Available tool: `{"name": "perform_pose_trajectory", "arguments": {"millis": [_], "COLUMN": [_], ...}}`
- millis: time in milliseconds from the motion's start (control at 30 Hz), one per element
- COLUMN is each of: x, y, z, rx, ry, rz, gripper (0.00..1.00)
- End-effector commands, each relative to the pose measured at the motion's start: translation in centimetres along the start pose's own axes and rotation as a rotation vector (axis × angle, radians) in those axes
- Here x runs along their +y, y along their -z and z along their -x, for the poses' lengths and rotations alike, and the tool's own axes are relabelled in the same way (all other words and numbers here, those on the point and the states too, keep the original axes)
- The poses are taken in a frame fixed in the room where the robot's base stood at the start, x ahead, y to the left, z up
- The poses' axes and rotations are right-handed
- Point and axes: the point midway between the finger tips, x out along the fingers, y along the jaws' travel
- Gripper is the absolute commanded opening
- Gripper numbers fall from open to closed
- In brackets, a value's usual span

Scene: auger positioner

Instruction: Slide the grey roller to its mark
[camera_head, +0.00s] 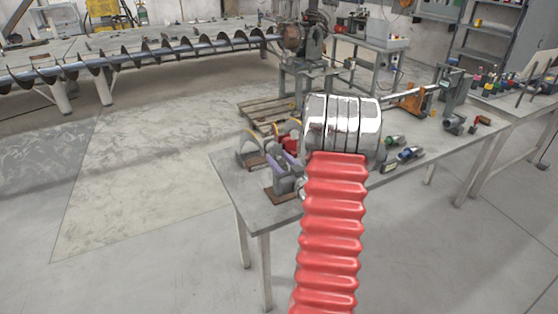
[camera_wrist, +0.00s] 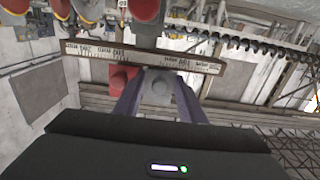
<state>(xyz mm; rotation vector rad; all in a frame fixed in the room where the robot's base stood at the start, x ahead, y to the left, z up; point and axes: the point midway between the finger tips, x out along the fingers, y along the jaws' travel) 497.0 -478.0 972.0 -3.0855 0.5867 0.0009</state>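In the wrist view, a grey rounded part (camera_wrist: 160,88), which looks like the grey roller, sits between the two purple fingers of my gripper (camera_wrist: 159,98). The fingers stand apart, one on each side of it; whether they press on it is unclear. A brown rail (camera_wrist: 205,64) with white printed scale strips crosses just beyond. A red block (camera_wrist: 121,77) is left of the grey part, partly behind the left finger. No mark can be made out for certain. In the head view, purple finger parts (camera_head: 287,168) show low over the table's left end; my arm hides much there.
The workbench (camera_head: 225,172) carries an arched grey stand (camera_head: 250,150) at its left end and green-ended cylinders (camera_head: 411,153) at right. A long auger (camera_head: 150,53) lies on a bench behind. A wooden pallet (camera_head: 265,112) lies on the floor. Floor at left is clear.

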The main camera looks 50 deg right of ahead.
Motion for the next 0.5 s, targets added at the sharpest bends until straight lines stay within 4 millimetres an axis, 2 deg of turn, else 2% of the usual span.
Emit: {"name": "perform_pose_trajectory", "arguments": {"millis": [200, 500], "x": [0.01, 0.03], "y": [0.01, 0.02], "z": [0.00, 0.03], "rx": [0.000, 0.000], "ry": [0.000, 0.000], "rz": [0.000, 0.001], "gripper": [0.36, 0.15]}}
